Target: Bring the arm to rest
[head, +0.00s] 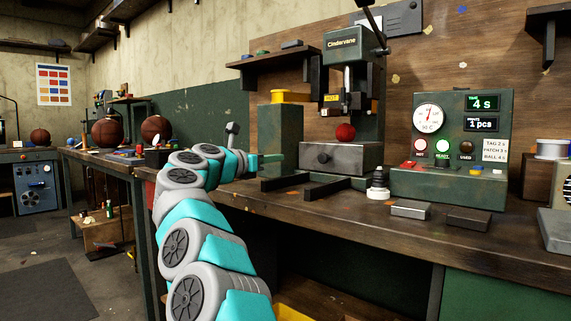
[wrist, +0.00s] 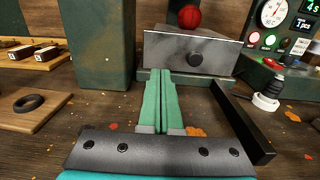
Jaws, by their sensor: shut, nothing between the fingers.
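My arm (head: 190,215), grey and teal, reaches up and forward over the workbench from the lower middle of the head view. My gripper (head: 284,158) is at its end, in front of the grey block of the press. In the wrist view my gripper (wrist: 164,84) shows two green fingers lying together, with nothing between them. The fingers point toward the front of the grey block (wrist: 190,52); whether they touch it I cannot tell.
A Cindervane press (head: 350,90) holds a red ball (head: 345,132) above its block. A dark rail (wrist: 240,120) lies right of my fingers. A control box (head: 451,150) reading 4 s and a black-and-white knob (head: 378,184) stand farther right. A green post (wrist: 100,45) stands left.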

